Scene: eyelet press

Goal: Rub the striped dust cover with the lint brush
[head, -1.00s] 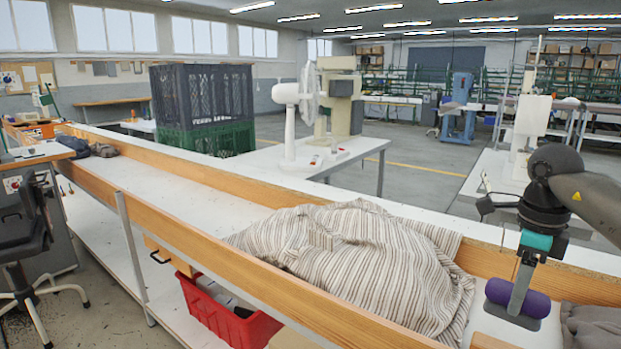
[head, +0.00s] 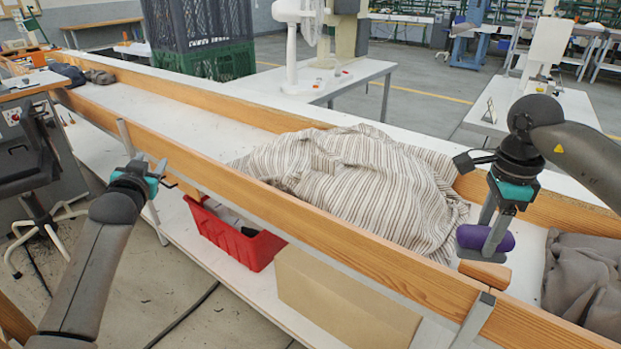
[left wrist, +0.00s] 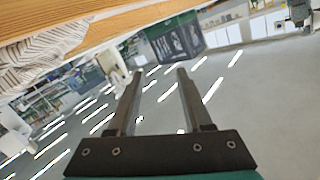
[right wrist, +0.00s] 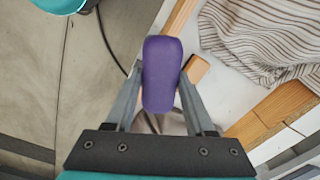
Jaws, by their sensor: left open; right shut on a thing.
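The striped dust cover (head: 355,180) lies as a rumpled, humped cloth in the long wood-sided trough. Its edge also shows in the right wrist view (right wrist: 270,35). My right gripper (head: 490,228) is shut on the purple lint brush (head: 470,238), just right of the cover and apart from it. The brush shows between the fingers in the right wrist view (right wrist: 162,75). My left gripper (head: 150,168) is open and empty, outside the near rail, left of the cover. Part of the cover shows in the left wrist view (left wrist: 40,50).
A small wooden piece (head: 485,273) sits below the brush. Grey cloth (head: 585,280) lies at the trough's right end. The near wooden rail (head: 330,235) stands before the cover. A red bin (head: 230,235) and a cardboard box (head: 345,300) stand below. The trough's left stretch is mostly clear.

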